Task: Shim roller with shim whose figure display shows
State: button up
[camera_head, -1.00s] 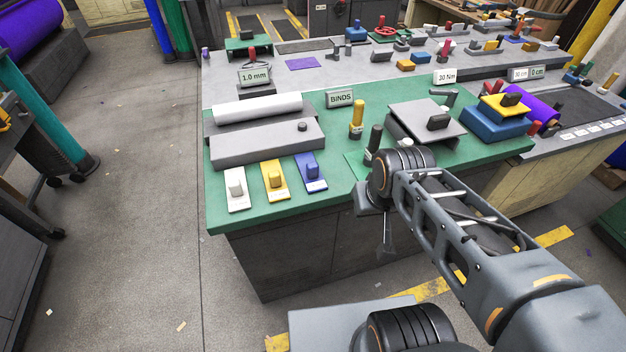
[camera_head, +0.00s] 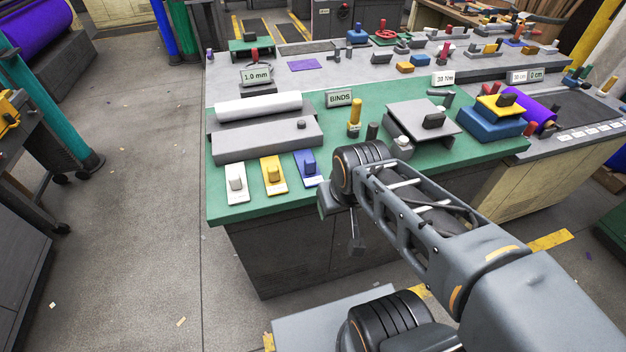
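A figure display (camera_head: 256,76) at the back left of the green bench reads "1.0 mm". A pale roller (camera_head: 258,107) lies in a grey stand (camera_head: 262,143). In front of the stand lie three shims with knobs: white (camera_head: 236,185), yellow (camera_head: 272,175) and blue (camera_head: 308,168). Their printed labels are too small to read. A sign (camera_head: 339,98) right of the roller reads "BINDS". My gripper (camera_head: 357,246) hangs below the wrist, in front of the bench's front face and right of the blue shim. Its fingers are small and blurred; nothing is visibly held.
Yellow (camera_head: 354,118) and dark (camera_head: 372,133) upright handles stand right of the shims. A grey plate with a black knob (camera_head: 433,121) and a blue block (camera_head: 492,124) sit farther right. My arm covers the bench's front right.

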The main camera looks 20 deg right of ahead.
aim_at(276, 185)
jog(key=u, duration=0.45)
jog(key=k, duration=0.55)
jog(key=u, duration=0.65)
jog(key=i, duration=0.9)
jog(key=z, duration=0.7)
